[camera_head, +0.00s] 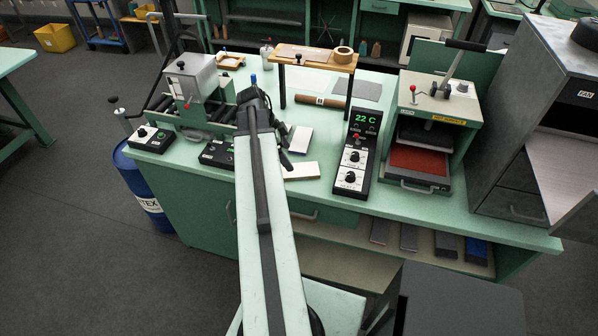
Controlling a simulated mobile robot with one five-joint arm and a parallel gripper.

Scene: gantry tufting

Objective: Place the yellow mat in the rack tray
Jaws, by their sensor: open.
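My gripper (286,158) is at the far end of my arm, low over the green bench (225,175). Its dark fingers are small and partly hidden by the arm; it is open, and I see nothing held in it. I cannot pick out a clearly yellow mat. Two pale cream pieces lie on the bench close to the gripper, one behind it (300,139) and one in front (301,171). I cannot tell which thing is the rack tray. A grey cabinet (520,75) at the right has an open compartment with a pale sheet (565,165) inside.
A control box reading 22 C (353,160) stands right of the gripper. Beyond it is a press (435,110) with a red pad (418,160). A roller machine (190,85) is at the left, a small wooden-topped stand (315,60) behind. Several flat pieces lie on the lower shelf (345,232).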

